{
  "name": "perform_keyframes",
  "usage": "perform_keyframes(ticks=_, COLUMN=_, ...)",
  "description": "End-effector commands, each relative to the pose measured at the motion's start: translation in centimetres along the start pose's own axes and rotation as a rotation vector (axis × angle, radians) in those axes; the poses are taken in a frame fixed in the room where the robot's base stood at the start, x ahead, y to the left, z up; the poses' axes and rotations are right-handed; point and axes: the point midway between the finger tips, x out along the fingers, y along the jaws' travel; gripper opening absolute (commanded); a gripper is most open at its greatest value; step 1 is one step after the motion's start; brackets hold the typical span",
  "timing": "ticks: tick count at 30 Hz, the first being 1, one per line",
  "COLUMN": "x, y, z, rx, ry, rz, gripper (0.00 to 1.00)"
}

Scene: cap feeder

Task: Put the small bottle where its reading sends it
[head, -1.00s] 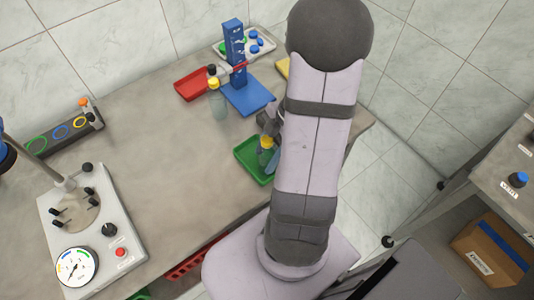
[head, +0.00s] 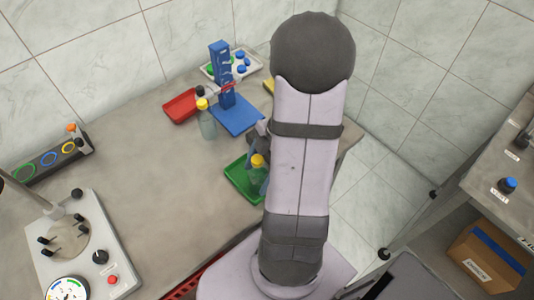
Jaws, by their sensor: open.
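A small clear bottle with a yellow cap (head: 258,161) stands upright in or just over the green tray (head: 236,184). My arm partly hides it and the tray. Another clear bottle with a yellow cap (head: 207,124) stands on the bench, left of the blue cap feeder (head: 221,65). My gripper (head: 257,146) is open, close beside the bottle at the green tray. Its fingers are mostly hidden by my arm, and I cannot tell whether they touch the bottle. The dial gauge (head: 68,289) sits on the grey instrument at the lower left, cut off by the picture's edge.
A red tray (head: 181,107) lies left of the feeder. A white tray with blue and green caps (head: 241,57) is behind it. A rack with coloured rings (head: 46,165) stands at the left. The middle of the bench is clear. A cardboard box (head: 489,258) is at the right.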

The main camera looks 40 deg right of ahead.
Motion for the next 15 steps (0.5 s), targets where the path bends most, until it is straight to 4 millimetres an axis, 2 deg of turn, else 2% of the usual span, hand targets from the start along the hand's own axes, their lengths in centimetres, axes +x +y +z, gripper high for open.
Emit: perform_keyframes(ticks=15, x=-8.6, y=0.1, z=0.2, rx=0.0, ry=-0.005, rz=0.005, gripper=0.63)
